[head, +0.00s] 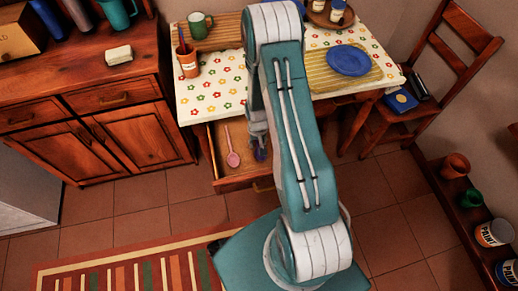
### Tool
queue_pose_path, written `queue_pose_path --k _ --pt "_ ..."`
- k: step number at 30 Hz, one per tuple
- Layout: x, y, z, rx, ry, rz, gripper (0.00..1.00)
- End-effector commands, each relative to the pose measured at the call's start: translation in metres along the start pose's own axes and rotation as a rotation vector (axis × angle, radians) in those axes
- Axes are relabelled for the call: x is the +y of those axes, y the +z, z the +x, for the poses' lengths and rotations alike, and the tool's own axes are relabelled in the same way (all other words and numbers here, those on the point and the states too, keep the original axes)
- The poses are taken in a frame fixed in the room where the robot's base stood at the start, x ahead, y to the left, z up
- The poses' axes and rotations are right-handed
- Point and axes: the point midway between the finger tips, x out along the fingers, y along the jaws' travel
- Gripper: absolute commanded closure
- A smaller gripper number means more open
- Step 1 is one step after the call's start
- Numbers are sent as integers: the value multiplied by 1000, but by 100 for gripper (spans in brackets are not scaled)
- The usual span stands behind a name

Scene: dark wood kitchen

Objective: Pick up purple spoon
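An open drawer (235,181) under the table holds a pink spoon (232,158), lying bowl towards the front. To its right, a small purple shape (261,154), which looks like the bowl of the purple spoon, shows beside my arm. The rest of it is hidden by my arm and gripper. My gripper (258,142) points down over the drawer, right at the purple spoon. Its fingers are small and partly covered by my arm, so I cannot tell whether they are open or touch the spoon.
The table (215,98) with a flowered cloth overhangs the drawer. It bears a terracotta cup (188,62), a green mug (200,26) and a blue plate (348,60). A wooden cabinet (90,100) stands left, a chair (425,105) right. A striped rug (120,270) lies in front.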

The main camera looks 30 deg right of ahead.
Motion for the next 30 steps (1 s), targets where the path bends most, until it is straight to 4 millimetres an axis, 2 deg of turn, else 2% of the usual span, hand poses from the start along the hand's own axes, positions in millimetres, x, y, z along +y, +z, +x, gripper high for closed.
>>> queue_pose_path --k 1,2,3,19,23,26,30 --pt "0 0 0 0 0 0 79" --pt "0 0 0 0 0 0 92" --pt "0 0 0 0 0 0 100" --pt "0 0 -6 0 0 0 100" --pt "0 0 -19 1 0 0 100" --pt "0 1 -36 3 0 0 100" --pt "-1 23 -60 2 0 0 100"
